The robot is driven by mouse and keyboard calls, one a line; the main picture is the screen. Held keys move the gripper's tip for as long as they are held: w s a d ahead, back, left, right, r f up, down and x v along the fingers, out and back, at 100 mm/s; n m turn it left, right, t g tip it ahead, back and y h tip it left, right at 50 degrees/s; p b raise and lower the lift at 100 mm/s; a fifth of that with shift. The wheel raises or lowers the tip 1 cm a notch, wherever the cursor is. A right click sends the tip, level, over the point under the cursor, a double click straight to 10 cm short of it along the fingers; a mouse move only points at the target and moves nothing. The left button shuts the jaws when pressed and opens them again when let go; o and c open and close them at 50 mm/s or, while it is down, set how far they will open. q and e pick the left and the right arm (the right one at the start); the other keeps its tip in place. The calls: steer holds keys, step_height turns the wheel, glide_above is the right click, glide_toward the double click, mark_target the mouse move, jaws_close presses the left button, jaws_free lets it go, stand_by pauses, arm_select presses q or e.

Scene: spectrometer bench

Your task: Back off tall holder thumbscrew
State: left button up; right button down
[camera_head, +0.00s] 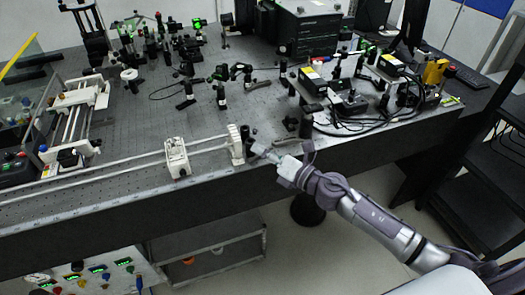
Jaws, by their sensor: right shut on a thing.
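My right gripper (267,151) comes in from the right at the front edge of the optical table. It is shut on a small part, which looks like the thumbscrew; the fingers mostly hide it. A tall white holder (236,144) stands upright just left of the fingertips, on the white rails. A small dark post (249,133) stands beside it. I cannot tell from this view which of these carries the thumbscrew. My left gripper is not in view.
A white block (177,157) sits on the rails to the left. Black boxes and cables (350,103) crowd the right end. A black shelf (480,180) stands at the far right.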

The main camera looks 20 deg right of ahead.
steer(key=c, duration=1.1)
jaws_free()
steer(key=v, duration=1.2)
